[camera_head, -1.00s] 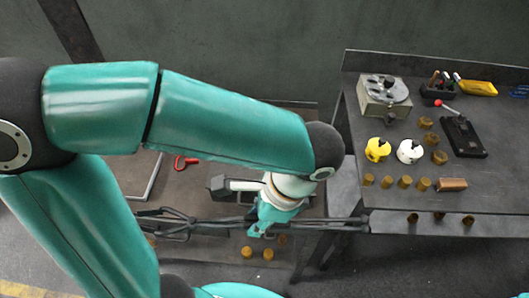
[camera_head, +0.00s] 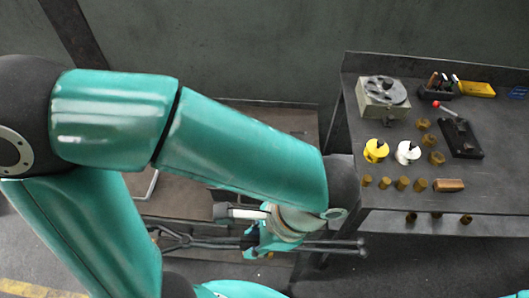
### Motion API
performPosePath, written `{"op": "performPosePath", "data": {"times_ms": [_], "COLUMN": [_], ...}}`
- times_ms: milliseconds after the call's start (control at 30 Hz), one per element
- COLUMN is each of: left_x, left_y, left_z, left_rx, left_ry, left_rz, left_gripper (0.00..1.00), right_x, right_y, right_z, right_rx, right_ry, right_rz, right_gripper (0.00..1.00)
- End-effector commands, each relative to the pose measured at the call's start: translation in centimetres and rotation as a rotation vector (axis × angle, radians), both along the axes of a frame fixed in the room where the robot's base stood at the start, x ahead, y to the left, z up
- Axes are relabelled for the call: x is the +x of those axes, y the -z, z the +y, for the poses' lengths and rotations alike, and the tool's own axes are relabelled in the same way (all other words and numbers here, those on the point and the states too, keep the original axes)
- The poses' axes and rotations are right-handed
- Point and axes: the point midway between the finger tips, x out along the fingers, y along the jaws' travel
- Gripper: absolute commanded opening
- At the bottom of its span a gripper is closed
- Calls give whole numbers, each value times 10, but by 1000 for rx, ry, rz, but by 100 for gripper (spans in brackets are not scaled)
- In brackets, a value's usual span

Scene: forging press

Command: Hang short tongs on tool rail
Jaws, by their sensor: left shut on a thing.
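My left gripper (camera_head: 253,243) is low in the middle of the head view, below my teal forearm. It is shut on dark metal short tongs (camera_head: 326,246). The tongs lie roughly level across the picture, with their jaw end (camera_head: 170,238) to the left and two thin handles reaching right, past the front left corner of the workbench. The gripper covers their middle. The tongs' height relative to the bench is hard to judge. I cannot make out a tool rail. My right gripper is not in view.
A dark workbench (camera_head: 345,118) at right bears a grey machine block (camera_head: 378,110), yellow (camera_head: 375,152) and white (camera_head: 407,153) round parts, several brass cylinders and a red-knobbed lever tool (camera_head: 458,135). A lower brown surface (camera_head: 290,120) lies behind my arm.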

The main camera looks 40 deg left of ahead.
Motion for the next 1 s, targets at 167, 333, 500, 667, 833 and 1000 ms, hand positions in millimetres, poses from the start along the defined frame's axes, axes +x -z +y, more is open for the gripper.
{"op": "performPosePath", "data": {"times_ms": [167, 333, 500, 667, 833, 1000], "left_x": [0, 0, 0, 0, 0, 0], "left_y": [-13, -20, -24, -27, -27, -31], "left_z": [0, 0, 0, 0, 0, 0], "left_rx": [127, 261, 387, 416, 416, 502], "left_ry": [4, 4, 3, 1, 1, 3], "left_rz": [70, 142, 207, 222, 222, 269], "left_gripper": [0, 0, 0, 0, 0, 0], "right_x": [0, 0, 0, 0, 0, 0], "right_y": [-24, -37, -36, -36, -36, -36], "right_z": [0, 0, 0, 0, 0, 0], "right_rx": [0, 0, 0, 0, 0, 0], "right_ry": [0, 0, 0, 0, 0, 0], "right_rz": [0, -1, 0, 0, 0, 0], "right_gripper": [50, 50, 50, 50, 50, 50]}}
